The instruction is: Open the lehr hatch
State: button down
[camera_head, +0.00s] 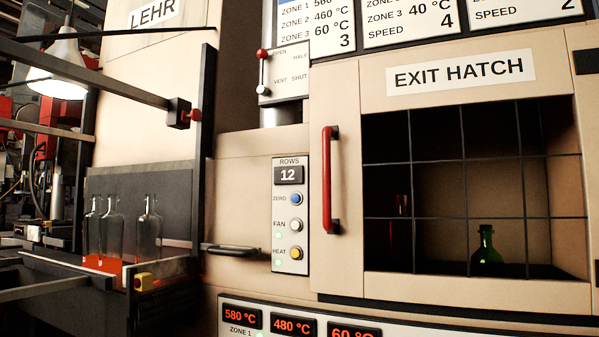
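The exit hatch (345,262) is a beige door at the right, marked by a white "EXIT HATCH" label (459,73). It looks shut against the lehr's front. A red upright bar handle (327,180) with dark ends is fixed near its left edge. The door has a dark wire grid window (412,190). Behind the grid stand a green bottle (487,250) and a reddish-brown bottle (402,206), the latter dim in shadow. My gripper is not in view, so its state does not show.
Left of the handle is a control panel (290,256) with several buttons. Above it is a vent lever with a red knob (262,54). A dark horizontal handle (232,250) sticks out lower left. Clear glass bottles (110,228) stand at the left behind dark rails (86,70).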

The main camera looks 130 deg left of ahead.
aim_at(558, 62)
jog(key=u, duration=3.55)
